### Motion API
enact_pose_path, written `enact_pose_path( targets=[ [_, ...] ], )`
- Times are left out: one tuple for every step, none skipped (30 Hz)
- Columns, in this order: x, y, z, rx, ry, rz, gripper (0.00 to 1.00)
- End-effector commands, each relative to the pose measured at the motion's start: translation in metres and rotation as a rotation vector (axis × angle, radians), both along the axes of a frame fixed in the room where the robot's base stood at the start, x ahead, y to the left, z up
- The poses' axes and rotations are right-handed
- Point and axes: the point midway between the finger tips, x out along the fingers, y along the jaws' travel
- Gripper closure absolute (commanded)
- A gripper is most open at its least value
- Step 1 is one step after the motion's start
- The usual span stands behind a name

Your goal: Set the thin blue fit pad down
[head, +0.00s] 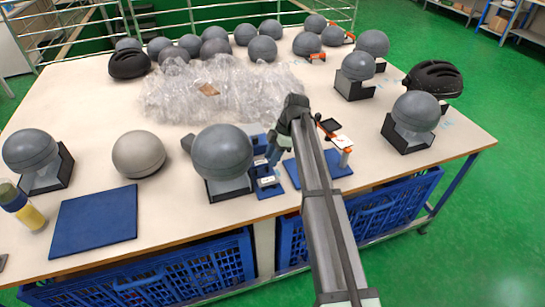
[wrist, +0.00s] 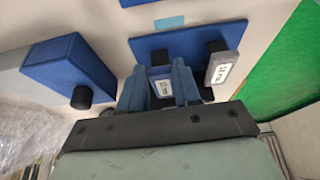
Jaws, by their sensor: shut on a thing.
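My gripper (wrist: 160,85) is shut in the wrist view. A small blue piece with a white label, seemingly the thin blue fit pad (wrist: 162,88), shows between its two blue-grey fingers. Beyond and around it is a flat blue board (wrist: 180,38) with dark posts; I cannot tell whether the pad touches it. In the head view, my gripper (head: 273,154) is low over the table, just right of a grey ball on a black stand (head: 222,152). Small blue pieces with white labels (head: 267,182) are below it. My arm and fingers hide part of this spot.
A blue board (head: 335,176) with an orange-and-white item lies right of my arm. Grey balls on black stands (head: 410,117) and crumpled clear plastic (head: 215,90) surround the area. A blue mat (head: 95,220) lies at front left. The table's front edge is close.

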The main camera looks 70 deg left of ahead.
Motion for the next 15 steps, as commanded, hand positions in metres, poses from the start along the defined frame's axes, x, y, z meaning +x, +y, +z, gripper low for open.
enact_pose_path(
  targets=[
    [0.0000,-0.0002,-0.0037,0.000,0.000,0.000,1.00],
    [0.0001,-0.0001,-0.0046,0.000,0.000,0.000,1.00],
    [0.0000,0.0000,-0.0049,0.000,0.000,0.000,1.00],
    [0.0001,0.0000,-0.0047,0.001,0.000,0.000,1.00],
    [0.0001,0.0000,-0.0045,0.001,0.000,0.000,1.00],
    [0.0001,0.0001,-0.0045,0.001,0.000,0.000,1.00],
    [0.0001,0.0001,-0.0045,0.001,0.000,0.000,1.00],
    [0.0001,0.0000,-0.0045,0.001,0.000,0.000,1.00],
    [0.0001,0.0000,-0.0047,0.001,0.000,0.000,1.00],
    [0.0000,0.0000,-0.0051,0.000,0.000,0.000,1.00],
    [0.0001,0.0000,-0.0057,0.000,0.000,0.000,1.00],
    [0.0000,0.0000,-0.0067,0.000,0.000,0.000,1.00],
    [0.0000,0.0000,-0.0075,0.000,0.000,0.000,1.00],
    [0.0001,0.0000,-0.0074,0.001,0.000,0.000,0.66],
    [0.0001,0.0000,-0.0072,0.001,0.000,0.000,0.62]
  ],
)
